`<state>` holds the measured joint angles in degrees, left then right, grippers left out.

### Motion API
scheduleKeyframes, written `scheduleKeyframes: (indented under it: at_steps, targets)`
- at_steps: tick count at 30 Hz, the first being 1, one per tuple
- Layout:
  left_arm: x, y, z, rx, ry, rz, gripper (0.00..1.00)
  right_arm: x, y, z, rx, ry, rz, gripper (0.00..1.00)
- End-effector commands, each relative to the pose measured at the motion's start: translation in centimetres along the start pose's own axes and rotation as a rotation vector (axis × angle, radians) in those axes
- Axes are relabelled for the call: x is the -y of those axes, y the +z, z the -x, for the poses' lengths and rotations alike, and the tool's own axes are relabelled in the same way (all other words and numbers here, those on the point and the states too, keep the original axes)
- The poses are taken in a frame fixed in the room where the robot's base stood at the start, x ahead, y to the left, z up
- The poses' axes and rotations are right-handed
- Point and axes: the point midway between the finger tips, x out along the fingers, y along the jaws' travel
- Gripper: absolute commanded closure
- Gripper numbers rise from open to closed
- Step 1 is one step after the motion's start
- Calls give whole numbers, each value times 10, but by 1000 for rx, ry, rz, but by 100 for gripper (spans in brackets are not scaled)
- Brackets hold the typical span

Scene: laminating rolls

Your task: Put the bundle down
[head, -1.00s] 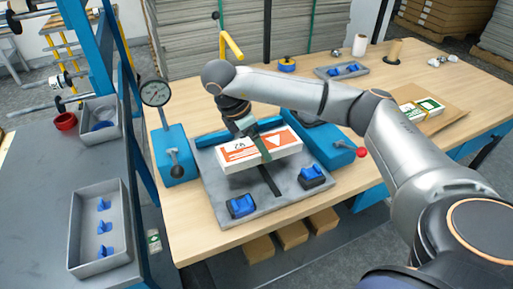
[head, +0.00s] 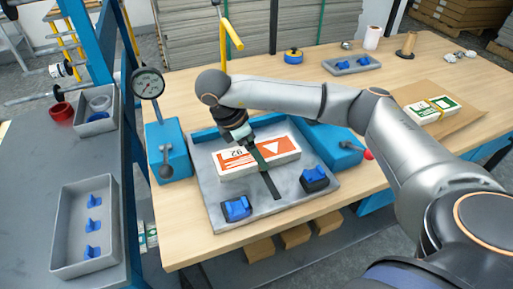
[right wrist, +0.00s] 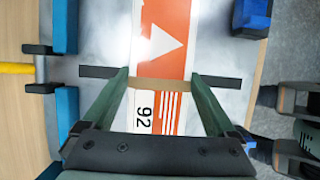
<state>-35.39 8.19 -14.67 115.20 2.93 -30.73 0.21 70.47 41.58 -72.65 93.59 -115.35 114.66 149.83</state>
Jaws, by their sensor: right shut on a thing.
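The bundle (head: 235,167) is a white and orange stack marked 92, with a brown band (right wrist: 160,84) around it in the right wrist view. It lies flat, low over the grey plate (head: 225,213), with no clear gap beneath; full contact is hard to tell. A black strip (head: 270,187) on the plate runs under it. My right gripper (head: 261,158) is shut on the bundle from above, its green fingers (right wrist: 158,78) on the two long sides at the band.
Two blue clamps (head: 236,208) (head: 315,178) stand at the plate's front edge. Blue blocks flank it, the left one (head: 167,148) below a dial gauge (head: 148,83). A green-white bundle (head: 434,110) lies on brown paper at right. Grey trays (head: 84,258) stand at left.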

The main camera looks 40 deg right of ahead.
Motion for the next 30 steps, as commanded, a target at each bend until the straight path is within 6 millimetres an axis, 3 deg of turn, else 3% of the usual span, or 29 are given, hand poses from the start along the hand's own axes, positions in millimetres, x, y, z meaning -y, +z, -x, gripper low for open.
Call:
scheduleKeyframes:
  at_steps: [3, 4, 5, 16, 30]
  targets:
    - [0, 0, 0, 0, 0, 0, 100, 0, 0, 0, 0, 1, 0, 86]
    - [0, 0, 0, 0, 0, 0, 100, 0, 0, 0, 0, 0, 1, 6]
    - [0, 0, 0, 0, 0, 0, 100, 0, 0, 0, 0, 0, 1, 2]
    - [-2, 3, 4, 7, 1, 3, 100, 0, 0, 8, -1, 1, 2, 0]
    - [10, -3, 22, 7, -32, 11, 100, -1, 1, 98, 0, 4, 1, 0]
